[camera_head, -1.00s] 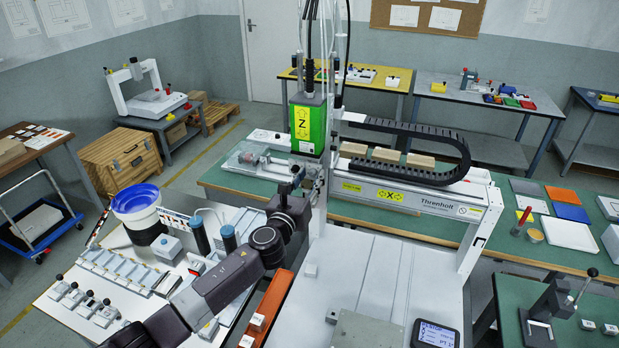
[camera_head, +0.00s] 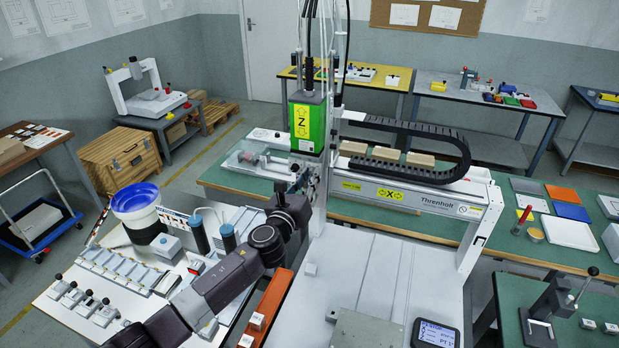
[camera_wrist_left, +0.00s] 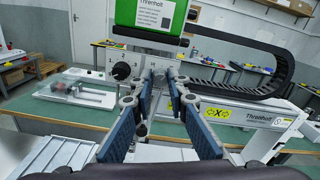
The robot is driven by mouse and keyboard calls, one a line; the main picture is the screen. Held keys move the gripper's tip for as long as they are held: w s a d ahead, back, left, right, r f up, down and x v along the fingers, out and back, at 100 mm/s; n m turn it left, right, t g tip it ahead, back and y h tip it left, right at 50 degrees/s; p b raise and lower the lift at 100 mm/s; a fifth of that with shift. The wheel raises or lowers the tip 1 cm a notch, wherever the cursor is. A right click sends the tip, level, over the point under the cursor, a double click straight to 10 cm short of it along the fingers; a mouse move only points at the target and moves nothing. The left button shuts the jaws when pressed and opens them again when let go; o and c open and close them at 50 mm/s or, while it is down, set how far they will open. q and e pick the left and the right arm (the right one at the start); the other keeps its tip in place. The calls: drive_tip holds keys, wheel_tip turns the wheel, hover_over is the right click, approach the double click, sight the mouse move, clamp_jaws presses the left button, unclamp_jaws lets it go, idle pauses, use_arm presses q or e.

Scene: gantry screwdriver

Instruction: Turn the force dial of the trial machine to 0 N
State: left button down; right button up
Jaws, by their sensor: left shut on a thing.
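A black round dial (camera_wrist_left: 121,70) sits on a pale panel below the green Z head (camera_wrist_left: 150,15) in the left wrist view. I cannot read its setting. My left gripper (camera_wrist_left: 161,76) has its fingertips close together just right of this dial, apart from it in the picture. They are shut on a small grey part under the Z head, mostly hidden between the blue-padded fingers. In the head view, my left gripper (camera_head: 297,181) is at the front of the gantry, below the green Z head (camera_head: 307,122); its fingertips are hard to make out. My right gripper is not in view.
The white X beam (camera_head: 410,195) and black cable chain (camera_head: 440,140) extend right of my gripper. A display (camera_head: 436,334) stands at the front. A blue-rimmed bowl (camera_head: 135,197) and trays (camera_head: 125,268) lie left. The gantry's white bed (camera_head: 390,262) is largely clear.

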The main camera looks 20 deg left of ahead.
use_arm(q)
drive_tip(key=shift+f+n+b, duration=0.15)
drive_tip(key=shift+n+b, duration=0.6)
drive_tip(key=shift+n, duration=6.9)
drive_tip(key=shift+f+n+b, duration=0.1)
drive_tip(key=shift+n+b, duration=0.6)
drive_tip(key=shift+n, duration=6.95)
drive_tip(key=c, duration=2)
unclamp_jaws()
drive_tip(key=shift+o, duration=0.6)
drive_tip(key=shift+r, duration=0.1)
